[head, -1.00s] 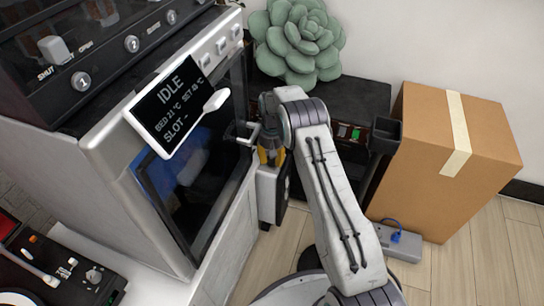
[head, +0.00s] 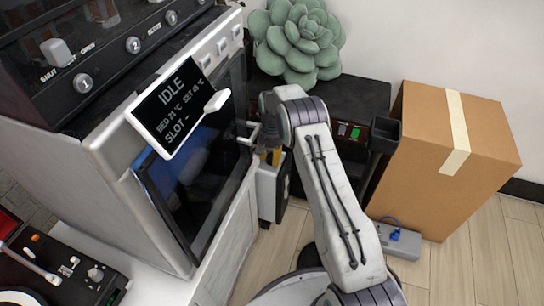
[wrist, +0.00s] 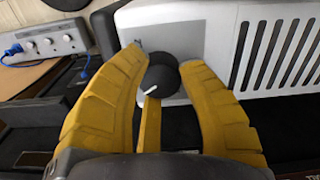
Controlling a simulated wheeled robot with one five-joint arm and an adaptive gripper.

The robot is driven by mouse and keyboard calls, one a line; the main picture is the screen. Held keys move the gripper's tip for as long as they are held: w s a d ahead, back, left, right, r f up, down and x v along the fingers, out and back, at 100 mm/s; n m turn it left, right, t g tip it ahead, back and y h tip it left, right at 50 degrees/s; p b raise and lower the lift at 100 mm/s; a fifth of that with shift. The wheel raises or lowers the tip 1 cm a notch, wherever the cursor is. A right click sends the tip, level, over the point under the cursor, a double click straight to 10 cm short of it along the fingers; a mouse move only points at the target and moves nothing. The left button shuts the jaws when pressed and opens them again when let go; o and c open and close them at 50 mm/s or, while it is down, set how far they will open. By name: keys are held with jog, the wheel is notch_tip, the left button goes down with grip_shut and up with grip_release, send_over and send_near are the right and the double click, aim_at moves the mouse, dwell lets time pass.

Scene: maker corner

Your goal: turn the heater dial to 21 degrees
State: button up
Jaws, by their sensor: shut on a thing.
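The heater dial (wrist: 166,80) is a dark round knob with a white pointer mark on its lower left, in the wrist view. It sits on a white panel of the heater (wrist: 212,30), which has dark vent slots to the right. My gripper (wrist: 163,62) has its yellow fingers on either side of the dial and is shut on it. In the head view my gripper (head: 270,156) is at the end of my arm, beside a white box-like body (head: 267,190), probably the heater. The dial is hidden there, and no degree marks are readable.
A machine with a tilted display (head: 178,108) reading IDLE and a glass door stands to the left. A green succulent (head: 298,40) is behind. A cardboard box (head: 440,190) and a grey power strip (head: 398,241) with a blue plug are to the right.

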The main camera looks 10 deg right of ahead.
jog(key=shift+f, duration=0.1)
jog(key=o, duration=1.2)
notch_tip(320, 180, up, 12)
jog(key=shift+r, duration=0.1)
jog(key=shift+o, duration=0.3)
